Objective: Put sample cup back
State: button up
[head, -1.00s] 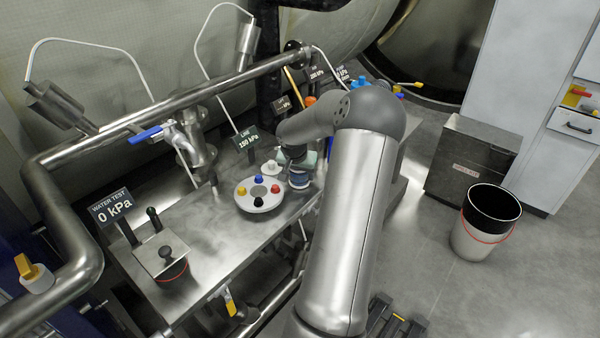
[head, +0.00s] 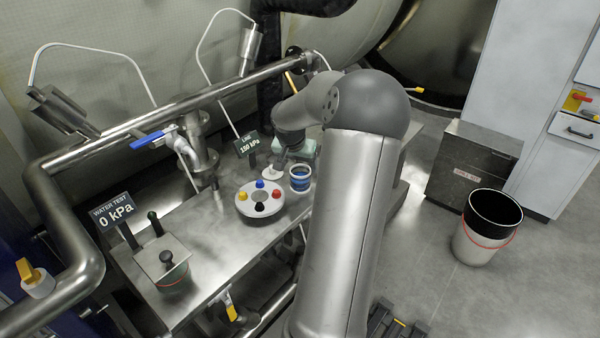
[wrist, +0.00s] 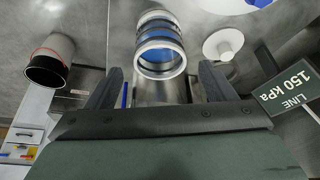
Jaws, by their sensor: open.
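The sample cup (head: 300,178), blue with white rims, stands upright on the steel bench. It sits right of the round white holder with coloured knobs (head: 245,207). In the wrist view the cup (wrist: 160,48) lies ahead of my gripper (wrist: 160,75), centred between the spread fingers. The fingers are open and empty, with a gap to the cup. In the head view my arm hides most of the gripper, just behind the cup. A small white disc-shaped piece (head: 271,173) is left of the cup; it also shows in the wrist view (wrist: 222,45).
The "LINE 150 kPa" sign (head: 249,145) stands close behind, near the right finger in the wrist view. A pipe with a blue-handled valve (head: 152,139) runs along the back. A bucket (head: 485,228) stands on the floor.

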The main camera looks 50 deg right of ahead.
jog(key=shift+v, duration=1.85)
